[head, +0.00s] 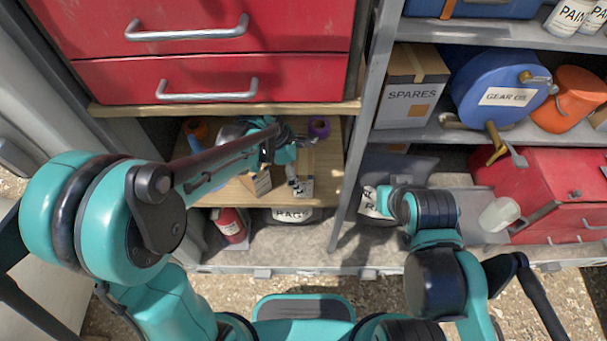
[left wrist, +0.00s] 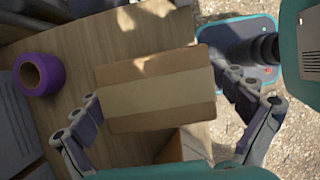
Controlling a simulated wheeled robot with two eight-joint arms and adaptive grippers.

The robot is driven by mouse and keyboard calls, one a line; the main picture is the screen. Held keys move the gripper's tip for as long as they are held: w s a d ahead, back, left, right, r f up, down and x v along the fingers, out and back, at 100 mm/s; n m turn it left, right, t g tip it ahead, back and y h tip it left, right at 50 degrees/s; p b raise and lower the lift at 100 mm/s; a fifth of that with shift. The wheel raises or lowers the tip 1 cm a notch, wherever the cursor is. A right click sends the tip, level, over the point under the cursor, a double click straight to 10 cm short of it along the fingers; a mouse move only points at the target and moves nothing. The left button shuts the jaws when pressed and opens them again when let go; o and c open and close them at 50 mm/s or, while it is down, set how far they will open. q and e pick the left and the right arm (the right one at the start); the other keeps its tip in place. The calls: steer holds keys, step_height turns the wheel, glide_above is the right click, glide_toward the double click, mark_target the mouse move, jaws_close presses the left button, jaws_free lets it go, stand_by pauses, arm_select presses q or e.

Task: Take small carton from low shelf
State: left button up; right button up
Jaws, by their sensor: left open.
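A small brown carton (left wrist: 155,88) with a pale tape strip lies between the two fingers of my left gripper (left wrist: 162,92) in the left wrist view. The fingers are spread, one on each side; whether either touches it I cannot tell. In the head view my left gripper (head: 291,166) is over the low wooden shelf (head: 330,172), partly covering the carton (head: 306,160). A second carton (head: 262,182) stands to its left and shows below the first in the left wrist view (left wrist: 187,146). My right arm is at the right; its gripper cannot be made out.
A purple tape roll (head: 319,128) sits behind the carton, also in the left wrist view (left wrist: 38,75). Red drawers (head: 210,70) hang above the shelf. A grey upright (head: 365,110) stands to the right. A red can (head: 231,224) and rag bag (head: 290,215) are below.

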arm_select(q)
steer(key=shift+f, duration=0.2)
steer(key=c, duration=1.4)
